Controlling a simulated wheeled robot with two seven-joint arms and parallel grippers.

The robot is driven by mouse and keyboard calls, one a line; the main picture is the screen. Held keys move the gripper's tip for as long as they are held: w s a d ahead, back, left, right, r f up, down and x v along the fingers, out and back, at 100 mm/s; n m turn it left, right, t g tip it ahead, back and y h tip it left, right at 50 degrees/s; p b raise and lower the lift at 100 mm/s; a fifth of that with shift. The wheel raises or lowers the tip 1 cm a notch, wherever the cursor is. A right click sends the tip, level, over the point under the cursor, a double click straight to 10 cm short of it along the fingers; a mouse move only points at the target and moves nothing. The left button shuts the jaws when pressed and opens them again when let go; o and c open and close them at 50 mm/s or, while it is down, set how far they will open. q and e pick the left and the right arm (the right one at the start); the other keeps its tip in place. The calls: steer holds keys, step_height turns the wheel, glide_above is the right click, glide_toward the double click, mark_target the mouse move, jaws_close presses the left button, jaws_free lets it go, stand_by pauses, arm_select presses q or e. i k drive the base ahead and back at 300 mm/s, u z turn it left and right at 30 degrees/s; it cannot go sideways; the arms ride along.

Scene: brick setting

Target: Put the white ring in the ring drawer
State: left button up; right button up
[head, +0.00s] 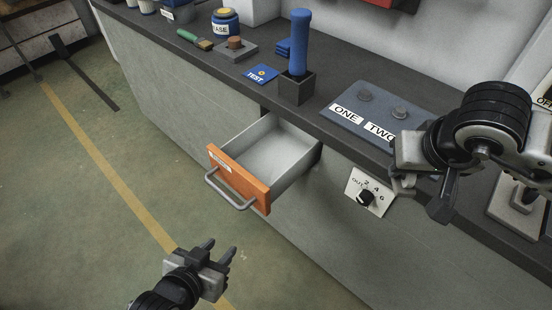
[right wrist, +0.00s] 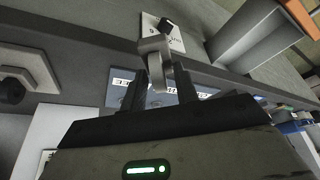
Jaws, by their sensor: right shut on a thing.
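The drawer with an orange front (head: 240,178) is pulled open from the counter, and its grey inside (head: 268,148) looks empty. The small label on its front is too small to read. My right gripper (head: 420,190) is above and to the right of the drawer, in front of the counter edge. It is shut on the white ring, which looks light grey in the right wrist view (right wrist: 153,47), between the dark fingertips (right wrist: 168,78). In the head view the ring (head: 403,184) is partly hidden by the gripper. My left gripper (head: 221,253) is open and empty, below the drawer.
A dial plate (head: 356,186) is on the counter front, right of the drawer. On the dark counter stand a ONE/TWO panel (head: 368,112), a blue-handled tool in a black holder (head: 296,88), a TEST card (head: 262,75), a brush (head: 194,39) and a jar (head: 225,23). The floor left of the drawer is clear.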

mark_target(274, 160)
steer(key=u, duration=2.55)
steer(key=i, duration=1.85)
steer(key=z, duration=3.35)
steer(key=i, duration=0.5)
